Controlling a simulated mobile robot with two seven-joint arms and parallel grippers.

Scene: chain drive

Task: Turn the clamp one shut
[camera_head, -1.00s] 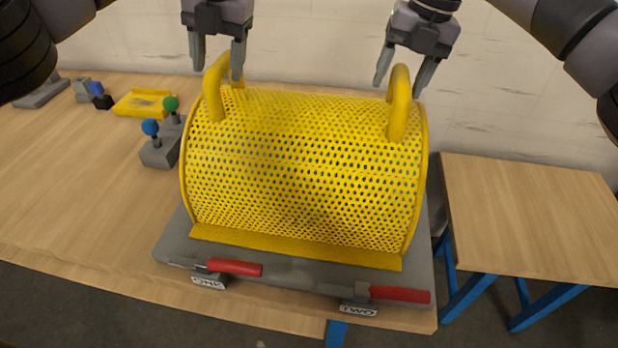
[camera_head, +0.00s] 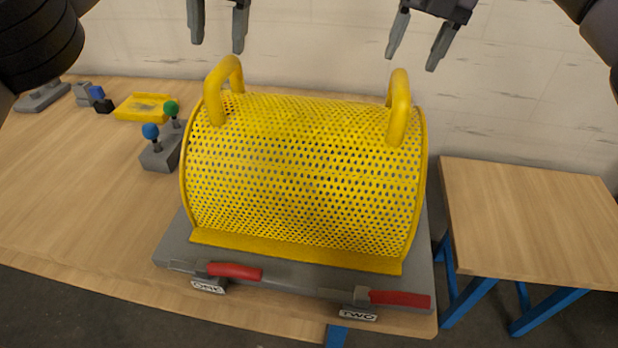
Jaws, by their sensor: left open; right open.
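Clamp one (camera_head: 234,271), with a red handle and a label reading ONE (camera_head: 208,286), sits at the front left of the grey base plate (camera_head: 290,273). Its handle lies roughly along the front edge, pointing right. Clamp two (camera_head: 398,299), also red-handled and labelled TWO, sits at the front right. A yellow perforated guard (camera_head: 300,175) with two loop handles stands on the plate behind the clamps. My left gripper (camera_head: 218,48) is open and empty above the guard's left handle. My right gripper (camera_head: 410,62) is open and empty above the right handle. Both are apart from the guard.
Blue and green knobs on a grey block (camera_head: 158,155) stand left of the guard. A yellow tray (camera_head: 145,107) and small blocks lie at the back left. A separate wooden table (camera_head: 535,215) at the right is bare. A gap divides the tables.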

